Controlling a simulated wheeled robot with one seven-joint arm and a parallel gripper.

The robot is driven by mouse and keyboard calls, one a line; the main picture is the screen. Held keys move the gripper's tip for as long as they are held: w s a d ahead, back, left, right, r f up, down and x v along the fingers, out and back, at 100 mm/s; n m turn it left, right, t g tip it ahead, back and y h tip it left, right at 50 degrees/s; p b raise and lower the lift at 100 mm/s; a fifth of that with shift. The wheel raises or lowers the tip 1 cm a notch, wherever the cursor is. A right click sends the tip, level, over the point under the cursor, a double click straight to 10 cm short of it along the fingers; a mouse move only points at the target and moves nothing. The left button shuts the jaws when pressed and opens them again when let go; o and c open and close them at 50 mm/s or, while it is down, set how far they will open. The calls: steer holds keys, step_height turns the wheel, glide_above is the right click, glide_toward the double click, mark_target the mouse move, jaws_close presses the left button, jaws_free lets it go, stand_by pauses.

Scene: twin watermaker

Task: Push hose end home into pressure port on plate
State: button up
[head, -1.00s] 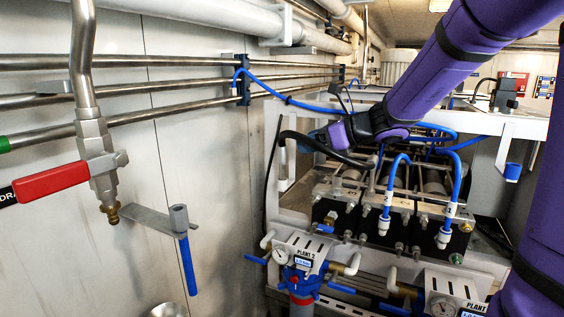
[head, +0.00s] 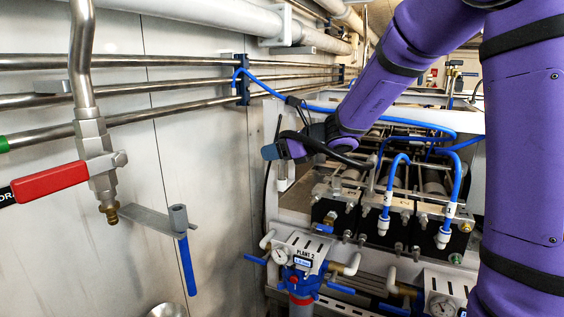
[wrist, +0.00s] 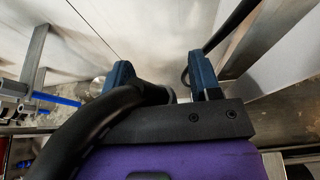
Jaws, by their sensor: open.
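My gripper (head: 272,151) is open, left of the pump rack in the head view. In the wrist view its two dark blue fingers (wrist: 161,78) stand apart with nothing seen between them. Blue hoses with white end fittings hang at the black blocks: one fitting (head: 384,222) at the middle block (head: 372,236), another (head: 444,237) at the right block. My gripper is above and left of them, apart from both. The PLANT 2 plate (head: 306,248), with a gauge, is below my gripper. I cannot tell which hose end or port is the task's, or how deep any fitting sits.
Steel pipes (head: 150,88) run along the left wall. A red-handled valve (head: 50,183) and a bracket (head: 150,220) holding a blue-handled tool (head: 188,262) stand out at left. A blue hose (head: 330,108) runs from the wall clamp across the rack. Open space lies between wall and rack.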

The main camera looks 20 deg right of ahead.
steer(key=shift+c, duration=0.2)
steer(key=c, duration=1)
steer(key=shift+r, duration=0.2)
step_height(320, 180, up, 18)
steer(key=shift+f, duration=0.15)
steer(key=o, duration=0.4)
steer(key=shift+c, duration=1.3)
steer(key=shift+f, duration=5.7)
